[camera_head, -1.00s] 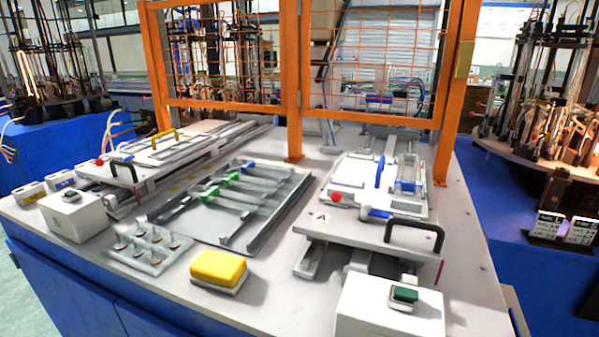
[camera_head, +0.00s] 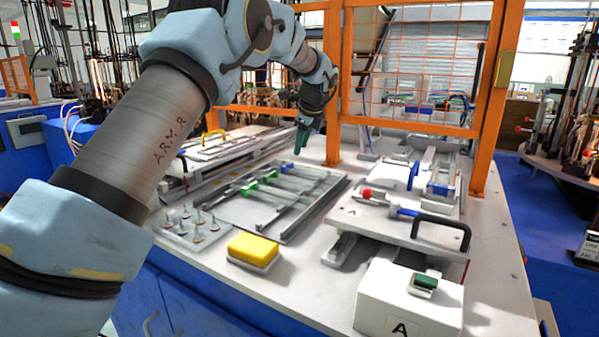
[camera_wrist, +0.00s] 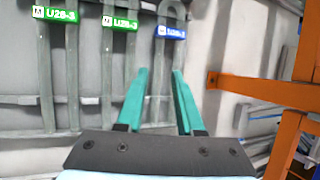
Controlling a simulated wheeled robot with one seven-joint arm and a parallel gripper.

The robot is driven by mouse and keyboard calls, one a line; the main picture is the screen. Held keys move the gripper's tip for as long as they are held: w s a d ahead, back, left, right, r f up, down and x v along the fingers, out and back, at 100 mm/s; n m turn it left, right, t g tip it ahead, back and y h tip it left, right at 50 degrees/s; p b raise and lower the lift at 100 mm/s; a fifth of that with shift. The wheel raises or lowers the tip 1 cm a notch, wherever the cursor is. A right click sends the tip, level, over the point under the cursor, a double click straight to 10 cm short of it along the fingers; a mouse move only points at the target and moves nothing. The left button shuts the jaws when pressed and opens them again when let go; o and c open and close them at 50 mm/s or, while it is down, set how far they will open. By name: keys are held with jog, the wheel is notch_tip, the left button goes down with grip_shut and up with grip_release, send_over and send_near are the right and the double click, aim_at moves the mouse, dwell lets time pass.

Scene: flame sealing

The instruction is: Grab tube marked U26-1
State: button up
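Several thin, pale U-shaped tubes lie across a flat rack (camera_head: 330,205) in the middle of the bench. Their small tags are two green (camera_head: 249,187) and, farthest back, one blue (camera_head: 286,166). In the wrist view the green tags (camera_wrist: 55,14) show at the upper left and upper centre, and the blue tag (camera_wrist: 170,32) hangs on the rightmost tube; its last digit is too blurred to read surely. My gripper (camera_wrist: 159,72) is open and empty, its teal fingers apart just below the blue tag in that view. In the head view my gripper (camera_head: 303,142) is above the rack's far end, near the blue tag.
Orange fence posts (camera_head: 333,90) with mesh stand close behind and right of my gripper. A yellow block (camera_head: 254,248), a pegged holder (camera_head: 195,226) and a white button box (camera_head: 407,300) stand at the front. Slide fixtures flank the rack, the right one (camera_head: 410,222) with a black handle.

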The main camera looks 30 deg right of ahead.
aim_at(294, 170)
jog(key=p+x, duration=0.1)
jog(key=x, duration=0.3)
jog(key=shift+w+f, duration=0.15)
jog(key=shift+f, duration=0.1)
jog(key=p+x, duration=0.3)
jog(key=x, duration=0.1)
jog(key=shift+w+a+f, duration=0.1)
jog(key=shift+w+f, duration=0.1)
jog(key=shift+f, duration=0.1)
jog(key=shift+w+f, duration=0.15)
jog(key=shift+f, duration=0.2)
jog(key=shift+f, duration=0.1)
grip_shut()
